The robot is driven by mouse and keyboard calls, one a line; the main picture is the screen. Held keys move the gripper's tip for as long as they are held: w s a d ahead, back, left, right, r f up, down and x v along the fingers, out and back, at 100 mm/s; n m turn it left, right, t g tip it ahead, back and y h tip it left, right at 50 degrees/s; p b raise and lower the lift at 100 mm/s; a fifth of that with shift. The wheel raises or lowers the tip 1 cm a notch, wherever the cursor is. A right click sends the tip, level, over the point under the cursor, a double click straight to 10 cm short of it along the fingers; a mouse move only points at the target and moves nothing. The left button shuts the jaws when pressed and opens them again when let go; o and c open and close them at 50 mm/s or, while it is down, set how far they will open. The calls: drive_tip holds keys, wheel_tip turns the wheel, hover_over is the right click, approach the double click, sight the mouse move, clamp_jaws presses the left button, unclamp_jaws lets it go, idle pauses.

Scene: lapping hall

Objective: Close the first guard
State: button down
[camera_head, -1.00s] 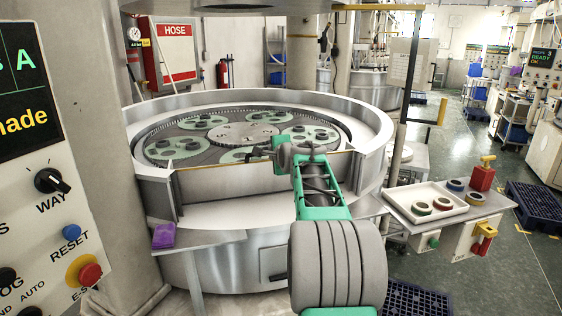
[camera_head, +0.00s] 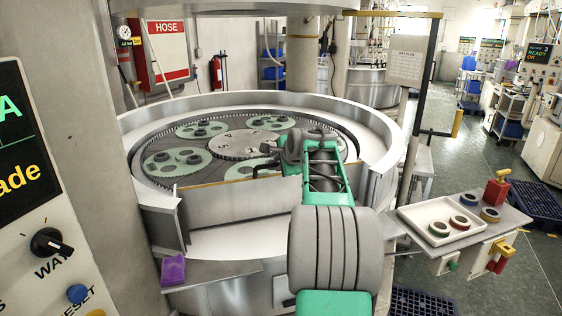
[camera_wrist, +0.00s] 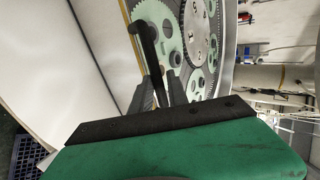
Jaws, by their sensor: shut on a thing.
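The guard (camera_head: 240,203) is an upright pale metal panel with a yellow top edge, standing across the front opening of the round lapping machine (camera_head: 372,120). My arm hides its right part in the head view. In the wrist view the guard (camera_wrist: 95,35) fills the left side. A black bar handle (camera_wrist: 147,42) stands along its yellow edge. My gripper (camera_wrist: 158,92) is shut on this handle, its two fingers on either side of the bar's lower end. In the head view my gripper is mostly hidden behind my wrist. I cannot tell whether the guard is fully closed.
Geared green discs (camera_head: 172,160) lie inside the machine behind the guard. A side shelf (camera_head: 215,272) with a purple pad (camera_head: 173,270) juts out at the front left. A table with a white tray (camera_head: 418,211) of rings stands at right. A control panel (camera_head: 35,225) is close at left.

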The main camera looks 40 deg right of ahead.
drive_tip(key=r, duration=0.3)
drive_tip(key=shift+w+t, duration=0.3)
drive_tip(key=shift+w, duration=0.05)
drive_tip(key=c, duration=1.7)
unclamp_jaws()
drive_tip(key=shift+f, duration=0.1)
drive_tip(key=shift+o, duration=0.9)
drive_tip(key=shift+w+d+f, duration=0.1)
drive_tip(key=shift+w+f, duration=0.05)
drive_tip(key=shift+w, duration=0.15)
drive_tip(key=shift+o, duration=0.6)
drive_tip(key=shift+s+r+b, duration=0.2)
drive_tip(key=shift+s+b, duration=0.25)
drive_tip(key=shift+s, duration=0.05)
drive_tip(key=b+v, duration=0.2)
drive_tip(key=v, duration=0.4)
drive_tip(key=shift+s+a, duration=0.25)
drive_tip(key=shift+a, duration=0.05)
drive_tip(key=shift+f, duration=0.1)
drive_tip(key=shift+f, duration=0.1)
